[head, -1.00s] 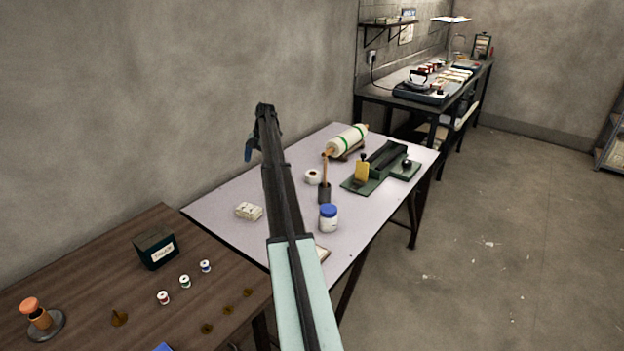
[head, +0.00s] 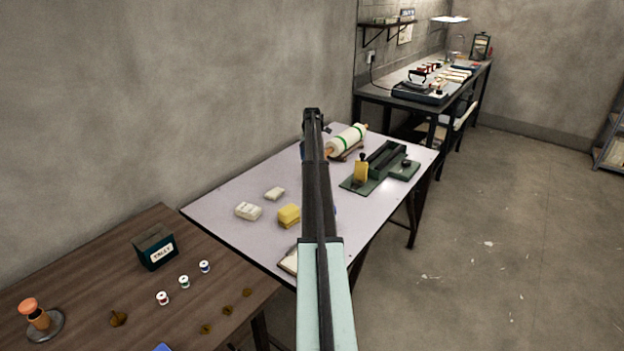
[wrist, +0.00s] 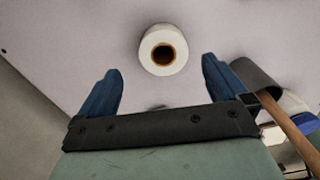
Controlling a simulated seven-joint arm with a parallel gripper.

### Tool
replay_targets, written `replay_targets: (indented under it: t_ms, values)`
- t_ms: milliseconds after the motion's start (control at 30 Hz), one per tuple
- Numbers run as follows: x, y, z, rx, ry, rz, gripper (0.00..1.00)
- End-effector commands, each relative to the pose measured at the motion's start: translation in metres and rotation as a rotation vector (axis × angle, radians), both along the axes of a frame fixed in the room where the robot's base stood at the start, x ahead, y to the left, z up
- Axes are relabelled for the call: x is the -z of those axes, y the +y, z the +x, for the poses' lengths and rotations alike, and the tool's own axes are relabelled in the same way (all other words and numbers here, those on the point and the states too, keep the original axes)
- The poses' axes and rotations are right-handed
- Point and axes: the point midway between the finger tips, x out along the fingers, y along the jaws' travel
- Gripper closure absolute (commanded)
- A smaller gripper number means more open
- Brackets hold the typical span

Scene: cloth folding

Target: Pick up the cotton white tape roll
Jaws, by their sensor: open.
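The white tape roll (wrist: 149,38) shows in the wrist view, lying flat on the pale table with its brown core facing up. It sits just beyond and between the two blue fingertips of my gripper (wrist: 161,68), apart from both. My gripper is open and empty.
The head view shows a yellow block (head: 289,215), pale blocks (head: 248,211), a green-banded roll (head: 345,139) and a green device (head: 381,165).

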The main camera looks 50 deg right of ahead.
Motion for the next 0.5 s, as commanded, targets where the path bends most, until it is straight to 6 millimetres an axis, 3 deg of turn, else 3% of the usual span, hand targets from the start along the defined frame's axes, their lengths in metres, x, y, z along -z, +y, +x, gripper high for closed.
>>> replay_targets:
  t_ms: [100, 500]
  values:
    - [0.018, 0.000, 0.000, 0.000, 0.000, 0.000, 0.00]
    - [0.045, 0.004, -0.003, 0.000, -0.001, 0.000, 0.00]
